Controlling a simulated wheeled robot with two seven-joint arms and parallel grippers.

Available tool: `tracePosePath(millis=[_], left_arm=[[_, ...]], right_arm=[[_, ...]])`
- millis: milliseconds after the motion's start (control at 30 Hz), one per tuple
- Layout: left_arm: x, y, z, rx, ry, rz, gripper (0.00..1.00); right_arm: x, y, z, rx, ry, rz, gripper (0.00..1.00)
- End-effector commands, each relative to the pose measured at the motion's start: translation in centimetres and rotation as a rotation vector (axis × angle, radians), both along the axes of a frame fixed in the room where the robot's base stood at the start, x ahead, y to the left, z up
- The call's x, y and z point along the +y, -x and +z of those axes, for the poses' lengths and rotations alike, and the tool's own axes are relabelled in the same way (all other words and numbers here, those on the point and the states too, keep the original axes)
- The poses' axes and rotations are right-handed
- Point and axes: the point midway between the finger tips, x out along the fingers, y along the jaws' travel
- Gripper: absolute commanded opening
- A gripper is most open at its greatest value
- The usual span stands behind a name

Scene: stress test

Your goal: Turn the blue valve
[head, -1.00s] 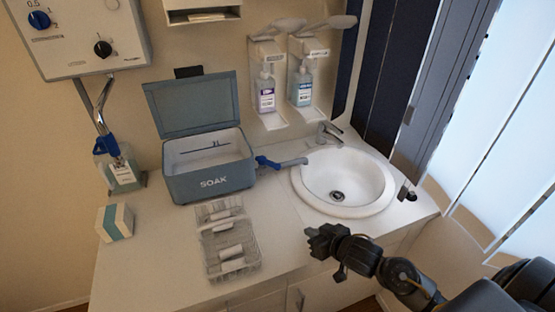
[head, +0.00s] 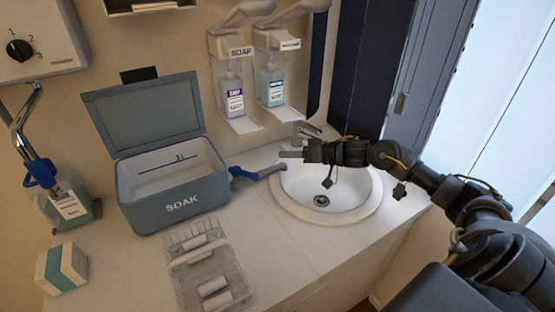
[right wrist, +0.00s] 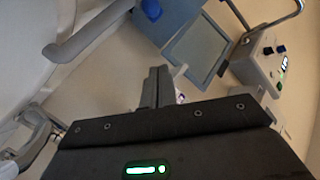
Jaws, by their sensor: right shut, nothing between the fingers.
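The blue valve (head: 240,173) sits at the right side of the grey-blue SOAK box (head: 178,198), low down by the counter. A grey spout (head: 272,169) runs from it to the basin's left rim. In the right wrist view the blue valve (right wrist: 151,9) is at the top edge, with the grey spout (right wrist: 92,32) running down left from it. My right gripper (head: 290,154) is shut and empty, above the basin's back left part. It is right of the valve and apart from it. Its fingers (right wrist: 154,84) point towards the box side. My left gripper is not in view.
The white basin (head: 361,208) lies below my right arm, with a faucet (head: 306,130) behind it. Two dispensers (head: 232,98) hang on the wall. A clear tray of rolls (head: 187,268) and a small carton (head: 61,268) are on the counter. The front right counter is bare.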

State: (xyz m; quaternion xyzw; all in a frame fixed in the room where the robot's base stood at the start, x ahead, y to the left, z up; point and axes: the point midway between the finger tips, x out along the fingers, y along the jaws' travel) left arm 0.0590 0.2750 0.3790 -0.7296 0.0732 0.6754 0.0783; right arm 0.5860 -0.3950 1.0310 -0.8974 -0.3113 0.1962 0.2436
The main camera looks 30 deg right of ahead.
Motion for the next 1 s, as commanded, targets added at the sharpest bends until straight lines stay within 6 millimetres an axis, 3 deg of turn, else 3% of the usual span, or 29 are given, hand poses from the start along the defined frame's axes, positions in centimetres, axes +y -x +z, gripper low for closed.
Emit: tracePosePath(millis=[433, 700, 1000], left_arm=[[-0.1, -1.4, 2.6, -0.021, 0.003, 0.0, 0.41], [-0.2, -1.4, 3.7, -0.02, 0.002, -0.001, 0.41], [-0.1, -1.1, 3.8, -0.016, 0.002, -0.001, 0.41]], right_arm=[[5.6, -6.3, -1.4, -0.002, -0.001, -0.003, 0.0], [7.0, -5.2, -4.4, 0.0, 0.002, -0.002, 0.0], [7.3, -5.0, -5.1, -0.001, 0.001, -0.003, 0.0]])
